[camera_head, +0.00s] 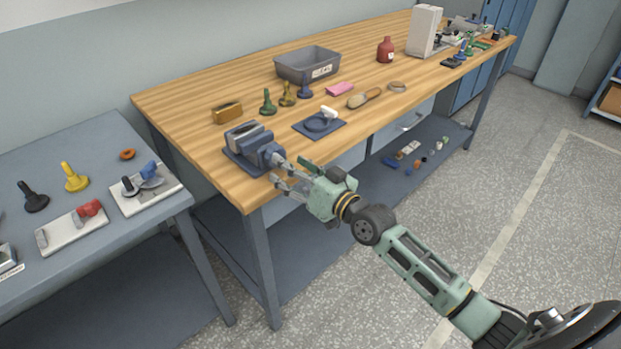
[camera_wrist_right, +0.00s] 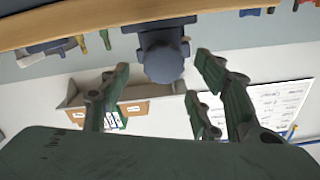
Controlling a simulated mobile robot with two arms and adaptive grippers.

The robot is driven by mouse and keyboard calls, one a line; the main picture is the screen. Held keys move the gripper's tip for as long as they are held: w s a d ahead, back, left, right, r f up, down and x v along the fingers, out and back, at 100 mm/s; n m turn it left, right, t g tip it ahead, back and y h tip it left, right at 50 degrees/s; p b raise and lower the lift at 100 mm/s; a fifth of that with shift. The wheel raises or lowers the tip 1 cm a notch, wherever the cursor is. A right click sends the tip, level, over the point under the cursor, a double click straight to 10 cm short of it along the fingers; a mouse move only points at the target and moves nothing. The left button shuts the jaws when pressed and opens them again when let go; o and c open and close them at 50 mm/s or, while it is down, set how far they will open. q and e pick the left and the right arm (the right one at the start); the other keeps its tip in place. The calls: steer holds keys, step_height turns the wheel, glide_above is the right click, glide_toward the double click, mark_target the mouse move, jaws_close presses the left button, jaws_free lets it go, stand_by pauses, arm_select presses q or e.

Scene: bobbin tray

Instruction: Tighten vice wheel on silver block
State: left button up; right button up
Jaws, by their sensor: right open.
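The blue vice (camera_head: 262,153) stands at the near left corner of the wooden workbench. A silver-grey block (camera_head: 243,134) shows at its jaws; I cannot tell how tightly it is held. The vice wheel (camera_wrist_right: 163,64) is a round blue-grey knob in the right wrist view, where it shows between my finger tips. In the head view it is largely hidden by my fingers. My right gripper (camera_head: 282,173) is open at the wheel end of the vice, its fingers to either side of the wheel without visible contact. It also shows in the right wrist view (camera_wrist_right: 162,80). My left gripper is out of view.
On the workbench (camera_head: 190,125) are a yellow block (camera_head: 227,112), several bobbin-like pieces, a blue mat (camera_head: 334,131) with a white-handled tool, a brush (camera_head: 363,98) and a grey bin (camera_head: 295,65). A lower grey table (camera_head: 95,262) stands left. Floor in front is clear.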

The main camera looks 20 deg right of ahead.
steer(key=v, duration=0.8)
steer(key=shift+r, duration=0.1)
